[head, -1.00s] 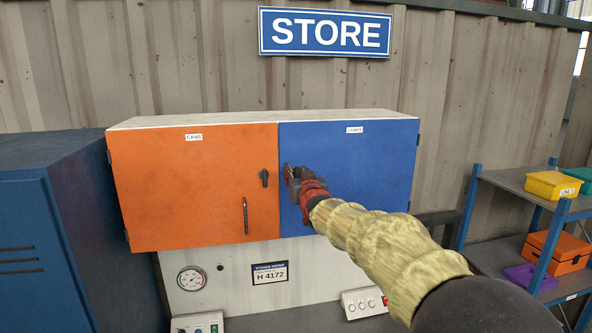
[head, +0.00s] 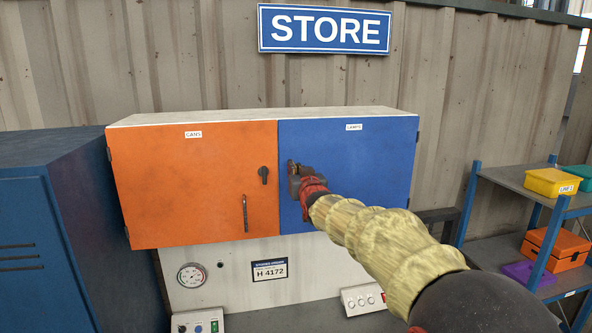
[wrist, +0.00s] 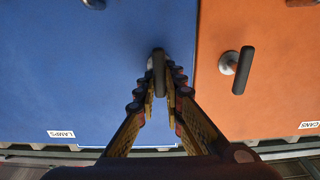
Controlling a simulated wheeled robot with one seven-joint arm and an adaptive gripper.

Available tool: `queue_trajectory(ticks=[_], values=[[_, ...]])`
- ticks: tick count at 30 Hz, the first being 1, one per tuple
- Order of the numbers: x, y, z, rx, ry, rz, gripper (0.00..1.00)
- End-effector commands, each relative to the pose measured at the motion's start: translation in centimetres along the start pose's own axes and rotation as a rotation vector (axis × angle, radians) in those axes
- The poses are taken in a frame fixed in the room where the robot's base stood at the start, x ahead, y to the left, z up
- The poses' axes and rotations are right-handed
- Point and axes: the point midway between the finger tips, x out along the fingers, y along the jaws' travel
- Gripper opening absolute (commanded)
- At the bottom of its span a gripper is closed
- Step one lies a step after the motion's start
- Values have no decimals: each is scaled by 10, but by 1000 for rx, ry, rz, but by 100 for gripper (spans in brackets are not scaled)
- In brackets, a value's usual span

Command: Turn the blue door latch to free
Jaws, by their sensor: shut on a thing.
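The blue door (head: 365,170), labelled LAMPS, is the right half of the wall cabinet and is closed. Its latch (wrist: 158,68) is a dark lever, roughly upright in the wrist view, near the edge beside the orange door. My gripper (wrist: 161,80) is shut on this lever, with one finger on each side. In the head view, my gripper (head: 297,182) covers most of the latch, so its angle there is hard to tell.
The closed orange door (head: 195,190), labelled CANS, has its own dark latch (head: 263,175) close to the left of my gripper, and a bar handle (head: 245,215). A shelf rack (head: 510,182) with coloured boxes stands at right. A blue locker (head: 60,220) stands at left.

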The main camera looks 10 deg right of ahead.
Motion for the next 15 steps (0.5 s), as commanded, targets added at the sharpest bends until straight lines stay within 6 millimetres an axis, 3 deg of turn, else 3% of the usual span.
queue_trajectory(ticks=[15], values=[[0,-1,2,-67,2,0,0]])
